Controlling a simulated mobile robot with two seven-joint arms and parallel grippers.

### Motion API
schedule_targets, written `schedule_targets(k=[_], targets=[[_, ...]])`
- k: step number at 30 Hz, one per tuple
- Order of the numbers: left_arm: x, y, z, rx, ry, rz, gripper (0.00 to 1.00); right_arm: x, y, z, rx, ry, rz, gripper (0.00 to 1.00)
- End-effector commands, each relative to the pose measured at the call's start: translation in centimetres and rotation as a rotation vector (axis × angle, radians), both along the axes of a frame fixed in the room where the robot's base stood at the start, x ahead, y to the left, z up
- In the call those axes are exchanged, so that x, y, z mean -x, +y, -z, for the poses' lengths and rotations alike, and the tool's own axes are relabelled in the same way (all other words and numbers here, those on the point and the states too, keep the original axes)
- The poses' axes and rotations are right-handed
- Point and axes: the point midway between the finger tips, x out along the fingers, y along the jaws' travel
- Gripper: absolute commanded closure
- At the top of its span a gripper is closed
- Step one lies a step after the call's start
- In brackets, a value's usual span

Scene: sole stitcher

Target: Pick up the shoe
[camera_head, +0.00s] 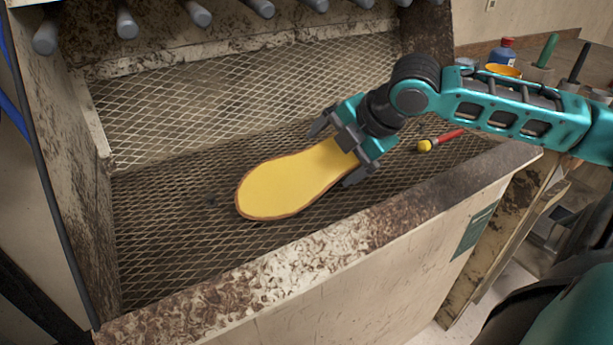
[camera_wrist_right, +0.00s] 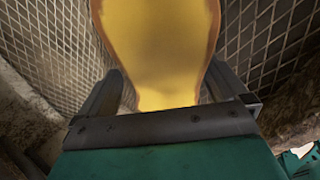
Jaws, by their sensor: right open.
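The shoe (camera_head: 287,187) shows as a yellow sole with a brown rim, lying flat side up on the metal mesh, its wide end towards the left. My right gripper (camera_head: 340,152) is at its narrow right end, with one finger on each side. In the right wrist view the shoe (camera_wrist_right: 160,50) runs between the two open fingers, with small gaps at the sides. The end of the shoe nearest the palm is hidden by the gripper. My left gripper is not in view.
The mesh tray (camera_head: 170,185) has a rusty front ledge (camera_head: 330,240) and a stained left wall (camera_head: 75,190). A red-handled tool with a yellow head (camera_head: 425,146) lies right of the gripper. Grey pegs (camera_head: 198,14) overhang the back. Bottles and cups (camera_head: 503,70) stand at the upper right.

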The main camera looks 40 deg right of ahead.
Motion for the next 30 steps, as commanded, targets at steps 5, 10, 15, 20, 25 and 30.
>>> schedule_targets(k=[5, 10, 15, 20, 25, 30], targets=[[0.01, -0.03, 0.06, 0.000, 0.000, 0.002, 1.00, -0.25, -0.01, 0.34, 0.002, 0.000, 0.000, 0.00], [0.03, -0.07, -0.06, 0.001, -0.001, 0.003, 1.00, -0.27, -0.01, 0.36, 0.002, 0.000, 0.000, 0.00], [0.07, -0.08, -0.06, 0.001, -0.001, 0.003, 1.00, -0.26, 0.00, 0.36, 0.002, 0.001, 0.000, 0.08], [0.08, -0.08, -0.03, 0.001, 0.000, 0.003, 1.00, -0.25, 0.01, 0.37, 0.002, 0.001, 0.000, 0.23], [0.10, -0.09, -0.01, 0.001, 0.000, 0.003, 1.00, -0.24, 0.01, 0.37, 0.002, 0.001, 0.000, 0.39], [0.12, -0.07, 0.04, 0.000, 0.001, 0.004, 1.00, -0.28, 0.02, 0.28, 0.001, -0.002, 0.000, 0.46]])
